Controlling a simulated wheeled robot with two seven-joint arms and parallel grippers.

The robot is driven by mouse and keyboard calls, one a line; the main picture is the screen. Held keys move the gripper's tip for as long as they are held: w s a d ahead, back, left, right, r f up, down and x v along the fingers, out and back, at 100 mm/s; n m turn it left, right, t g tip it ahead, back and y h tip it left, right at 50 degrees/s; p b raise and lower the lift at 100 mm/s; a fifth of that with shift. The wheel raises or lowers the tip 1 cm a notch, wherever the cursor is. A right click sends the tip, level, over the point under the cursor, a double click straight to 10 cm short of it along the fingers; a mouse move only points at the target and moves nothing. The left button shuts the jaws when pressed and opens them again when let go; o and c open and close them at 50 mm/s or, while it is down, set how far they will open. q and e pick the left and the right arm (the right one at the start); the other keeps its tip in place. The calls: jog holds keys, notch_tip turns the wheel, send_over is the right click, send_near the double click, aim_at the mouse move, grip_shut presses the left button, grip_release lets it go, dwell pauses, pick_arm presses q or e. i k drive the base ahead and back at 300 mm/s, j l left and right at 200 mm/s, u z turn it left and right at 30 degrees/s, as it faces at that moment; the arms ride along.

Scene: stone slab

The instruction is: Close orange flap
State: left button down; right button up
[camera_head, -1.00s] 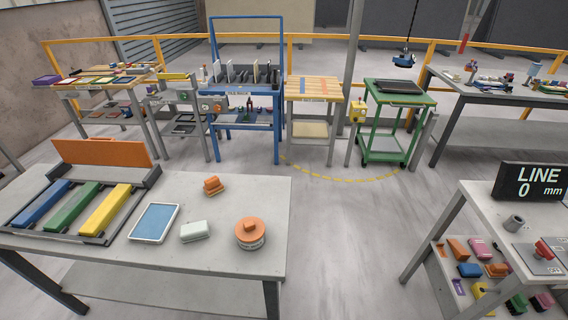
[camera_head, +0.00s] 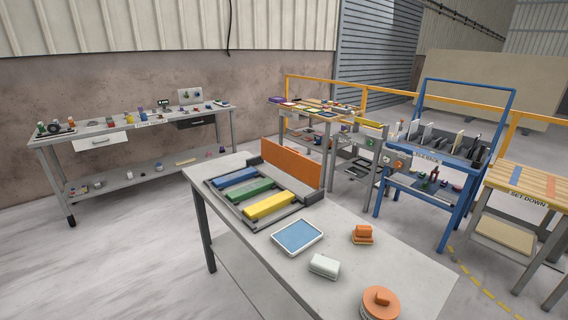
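The orange flap (camera_head: 291,163) stands upright along the back edge of a dark frame on the grey table (camera_head: 407,265). In the frame (camera_head: 228,205) lie a blue bar (camera_head: 238,177), a green bar (camera_head: 251,190) and a yellow bar (camera_head: 269,206), side by side in front of the flap. Neither of my grippers shows in the head view.
On the same table are a blue-topped tray (camera_head: 298,236), a white block (camera_head: 324,265), an orange block (camera_head: 362,234) and a round orange-topped item (camera_head: 380,302). A long workbench (camera_head: 140,131) stands by the wall. Floor is clear at the left front.

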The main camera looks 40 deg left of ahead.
aim_at(290, 161)
jog(key=i+l+u, duration=0.95)
jog(key=l, duration=0.25)
jog(key=l+u, duration=0.25)
jog(key=i+l+u, duration=0.25)
jog(key=l, duration=0.3)
jog(key=l+u, duration=0.25)
jog(key=l, duration=0.15)
jog(key=l+u, duration=0.25)
jog(key=l, duration=0.2)
jog(key=i+l+u, duration=0.3)
jog(key=l, duration=0.15)
jog(key=i+l+u, duration=0.1)
jog(key=l+u, duration=0.2)
jog(key=i+l+u, duration=0.1)
jog(key=l+u, duration=0.2)
jog(key=l, duration=0.3)
jog(key=l+u, duration=0.35)
jog(key=l, duration=0.2)
jog(key=i+l+u, duration=0.2)
jog(key=u, duration=0.25)
jog(key=i+l+u, duration=0.25)
jog(key=u, duration=0.2)
